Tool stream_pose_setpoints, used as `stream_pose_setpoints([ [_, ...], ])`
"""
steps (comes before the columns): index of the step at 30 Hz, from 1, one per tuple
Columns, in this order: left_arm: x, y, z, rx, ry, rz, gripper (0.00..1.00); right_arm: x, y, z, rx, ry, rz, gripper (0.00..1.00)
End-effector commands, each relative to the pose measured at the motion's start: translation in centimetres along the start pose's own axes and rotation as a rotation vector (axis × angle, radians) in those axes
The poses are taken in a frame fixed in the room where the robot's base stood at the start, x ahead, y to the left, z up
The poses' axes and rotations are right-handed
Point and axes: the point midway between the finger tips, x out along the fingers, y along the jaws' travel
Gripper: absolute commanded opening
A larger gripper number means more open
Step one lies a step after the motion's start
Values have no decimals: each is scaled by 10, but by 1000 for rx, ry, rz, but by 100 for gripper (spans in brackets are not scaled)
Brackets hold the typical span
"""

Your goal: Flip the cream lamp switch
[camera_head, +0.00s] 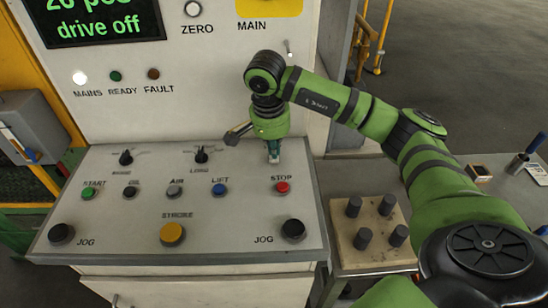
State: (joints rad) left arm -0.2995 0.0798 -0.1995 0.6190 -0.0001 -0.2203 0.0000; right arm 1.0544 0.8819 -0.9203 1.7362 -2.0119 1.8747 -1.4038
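My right gripper (274,157) points down over the back right of the sloping control desk (120,212), above the red STOP button (282,187). Its fingers are small and seen end on, so I cannot tell whether they are open or shut. No held object can be made out. I cannot pick out a switch clearly marked as the cream lamp switch. A small pale toggle (289,47) shows on the upright panel, above my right wrist. My wrist hides part of the panel's lower right. My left gripper is not in view.
A block with several dark pegs (354,206) stands right of the desk, close to my arm.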

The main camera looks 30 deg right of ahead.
Motion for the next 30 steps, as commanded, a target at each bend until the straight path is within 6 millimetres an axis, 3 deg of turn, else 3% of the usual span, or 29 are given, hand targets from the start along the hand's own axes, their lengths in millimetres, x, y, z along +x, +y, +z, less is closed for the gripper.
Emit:
stream_pose_setpoints([
  [30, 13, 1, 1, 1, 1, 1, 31, 16, 0, 2, 1, 0, 0, 0],
])
